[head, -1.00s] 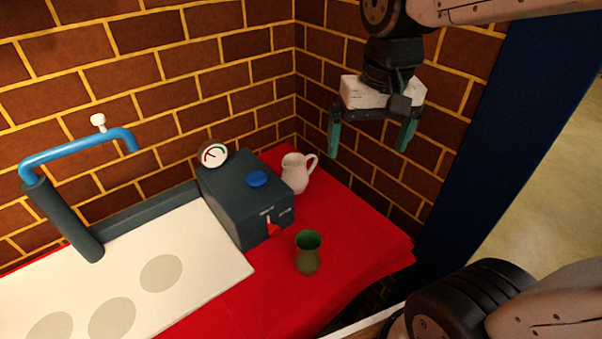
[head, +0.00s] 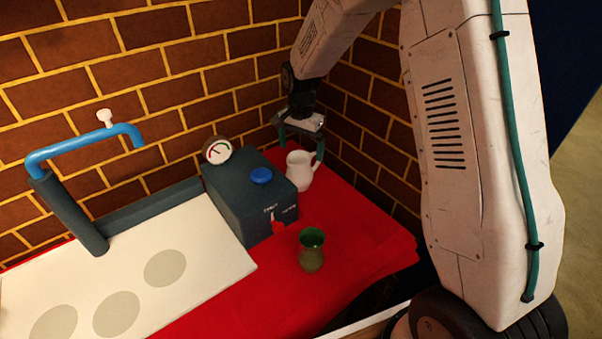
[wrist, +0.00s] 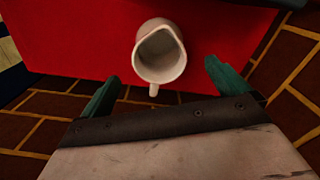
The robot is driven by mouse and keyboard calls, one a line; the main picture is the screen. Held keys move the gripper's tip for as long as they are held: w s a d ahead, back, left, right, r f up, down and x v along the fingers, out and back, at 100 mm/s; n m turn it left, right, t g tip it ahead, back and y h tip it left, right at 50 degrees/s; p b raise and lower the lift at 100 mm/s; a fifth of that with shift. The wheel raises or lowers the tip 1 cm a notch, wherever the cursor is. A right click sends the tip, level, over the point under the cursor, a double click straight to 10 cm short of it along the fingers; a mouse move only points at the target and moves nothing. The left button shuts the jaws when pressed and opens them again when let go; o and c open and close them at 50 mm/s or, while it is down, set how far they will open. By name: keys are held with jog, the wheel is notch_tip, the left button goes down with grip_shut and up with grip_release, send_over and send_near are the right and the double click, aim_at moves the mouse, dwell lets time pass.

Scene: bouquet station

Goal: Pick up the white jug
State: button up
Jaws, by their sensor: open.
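The white jug (head: 299,171) stands upright on the red cloth in the back corner, just right of the dark box. In the wrist view the jug (wrist: 160,55) shows from above, its opening facing the camera and its handle pointing toward my gripper. My gripper (head: 301,148) is open and empty, above the jug near the brick corner. In the wrist view its two green fingers (wrist: 158,78) are spread wide, one to each side of the jug's handle end. I see no contact between fingers and jug.
The dark box (head: 236,200) with a blue cap and a gauge stands close left of the jug. A green-brown cup (head: 312,254) stands in front on the red cloth (head: 358,226). Brick walls (head: 368,120) close in behind and right. A blue pipe (head: 85,146) is at left.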

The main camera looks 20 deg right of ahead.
aim_at(300, 154)
notch_tip(300, 154, down, 7)
jog(key=shift+f, duration=0.1)
jog(key=c, duration=1.4)
jog(key=shift+c, duration=0.2)
jog(key=shift+r, duration=0.25)
jog(key=shift+r, duration=1.7)
jog(key=s+d+r, duration=0.1)
jog(key=s+d, duration=0.2)
jog(key=s, duration=1.2)
jog(key=shift+s+r, duration=0.15)
jog(key=shift+s, duration=0.1)
jog(key=shift+s, duration=0.1)
dwell(0.5)
